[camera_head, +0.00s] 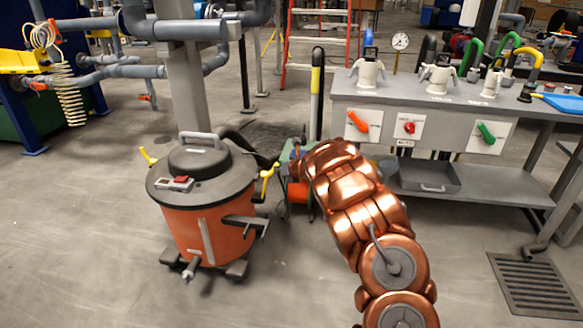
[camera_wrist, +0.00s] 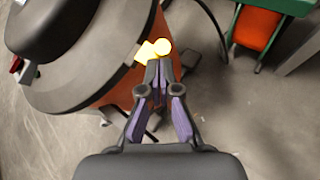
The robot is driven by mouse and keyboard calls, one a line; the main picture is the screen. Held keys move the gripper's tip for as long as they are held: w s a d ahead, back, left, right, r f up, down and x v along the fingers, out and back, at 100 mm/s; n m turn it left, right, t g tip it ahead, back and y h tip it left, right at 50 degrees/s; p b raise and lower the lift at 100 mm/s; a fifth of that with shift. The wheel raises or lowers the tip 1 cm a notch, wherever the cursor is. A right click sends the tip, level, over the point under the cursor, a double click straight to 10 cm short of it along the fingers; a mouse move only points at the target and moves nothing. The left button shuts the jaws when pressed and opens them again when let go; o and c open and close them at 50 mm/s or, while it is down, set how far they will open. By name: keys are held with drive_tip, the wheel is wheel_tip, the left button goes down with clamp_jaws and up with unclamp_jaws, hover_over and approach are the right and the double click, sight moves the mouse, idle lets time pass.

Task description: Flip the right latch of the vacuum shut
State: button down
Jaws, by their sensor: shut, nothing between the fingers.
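The vacuum (camera_head: 208,225) has an orange drum and a dark grey lid, and stands on the floor at left centre in the head view. Its right latch (camera_head: 267,178) is yellow and stands out from the right side of the rim, its upper end tipped outward. The wrist view shows the latch (camera_wrist: 160,47) beside the lid edge (camera_wrist: 100,75). My gripper (camera_wrist: 158,66) is shut and empty, its fingertips right at the latch and overlapping it in the picture. I cannot tell whether they touch.
The yellow left latch (camera_head: 147,156) sticks outward from the vacuum. A black hose (camera_wrist: 214,25) runs close to the right latch. An orange and green object (camera_wrist: 257,28) stands to the right. A grey workbench (camera_head: 450,115) is at the right. The floor in front is clear.

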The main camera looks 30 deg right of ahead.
drive_tip(key=shift+w+a+r, duration=0.15)
drive_tip(key=shift+w+a, duration=0.05)
drive_tip(key=shift+r, duration=0.1)
drive_tip(key=shift+r+p, duration=0.4)
drive_tip(key=shift+r, duration=0.3)
drive_tip(key=shift+s+f, duration=0.1)
drive_tip(key=shift+f, duration=0.05)
